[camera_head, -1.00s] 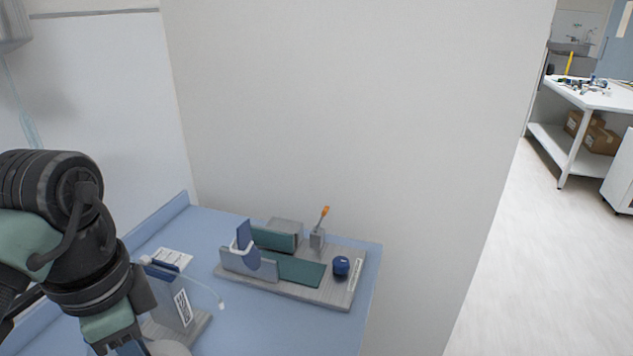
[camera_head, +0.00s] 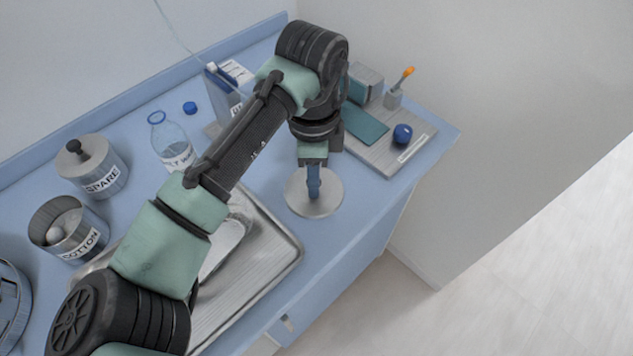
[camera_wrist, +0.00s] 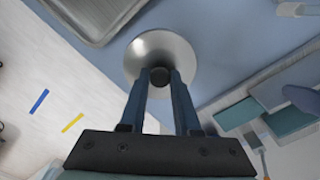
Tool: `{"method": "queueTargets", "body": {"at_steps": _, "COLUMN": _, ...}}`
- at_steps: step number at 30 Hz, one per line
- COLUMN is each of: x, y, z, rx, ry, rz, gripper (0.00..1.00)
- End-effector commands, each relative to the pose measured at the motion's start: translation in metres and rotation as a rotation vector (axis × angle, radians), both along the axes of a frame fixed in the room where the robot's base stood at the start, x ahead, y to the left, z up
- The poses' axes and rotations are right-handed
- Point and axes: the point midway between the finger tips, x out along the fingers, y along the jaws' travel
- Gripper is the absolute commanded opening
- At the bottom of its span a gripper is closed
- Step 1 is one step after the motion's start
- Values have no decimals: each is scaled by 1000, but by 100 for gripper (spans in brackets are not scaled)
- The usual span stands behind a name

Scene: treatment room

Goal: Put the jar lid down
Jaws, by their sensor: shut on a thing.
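A round silver jar lid (camera_head: 328,203) with a dark knob hangs level under my gripper (camera_head: 314,190). My gripper points down with its blue fingers shut on the knob. The wrist view shows the lid (camera_wrist: 150,48) flat below the fingertips (camera_wrist: 160,80), with the knob between them. The lid is over the front part of the blue counter (camera_head: 345,235); I cannot tell whether its underside touches. The COTTON jar (camera_head: 85,243) at the left is open, with white balls inside. The SPARE jar (camera_head: 100,180) has its own knobbed lid on.
A metal tray (camera_head: 285,262) lies just left of the lid. A clear bottle (camera_head: 170,138) and a blue cap (camera_head: 190,107) stand behind. Bare counter lies between lid and board.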

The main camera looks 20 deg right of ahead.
Motion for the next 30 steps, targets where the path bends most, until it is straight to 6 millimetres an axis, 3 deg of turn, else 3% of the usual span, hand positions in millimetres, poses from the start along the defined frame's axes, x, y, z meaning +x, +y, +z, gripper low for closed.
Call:
{"method": "queueTargets", "body": {"at_steps": 9, "x": 0, "y": 1, "z": -36, "rx": 1, "ry": 2, "rz": 1, "gripper": 0}}
{"method": "queueTargets", "body": {"at_steps": 19, "x": 0, "y": 0, "z": -40, "rx": 0, "ry": 1, "rz": 1, "gripper": 0}}
{"method": "queueTargets", "body": {"at_steps": 20, "x": 0, "y": 0, "z": -40, "rx": 0, "ry": 1, "rz": 1, "gripper": 32}}
{"method": "queueTargets", "body": {"at_steps": 24, "x": 0, "y": 0, "z": -39, "rx": 0, "ry": 1, "rz": 1, "gripper": 58}}
{"method": "queueTargets", "body": {"at_steps": 30, "x": 0, "y": 0, "z": -39, "rx": 0, "ry": 1, "rz": 0, "gripper": 61}}
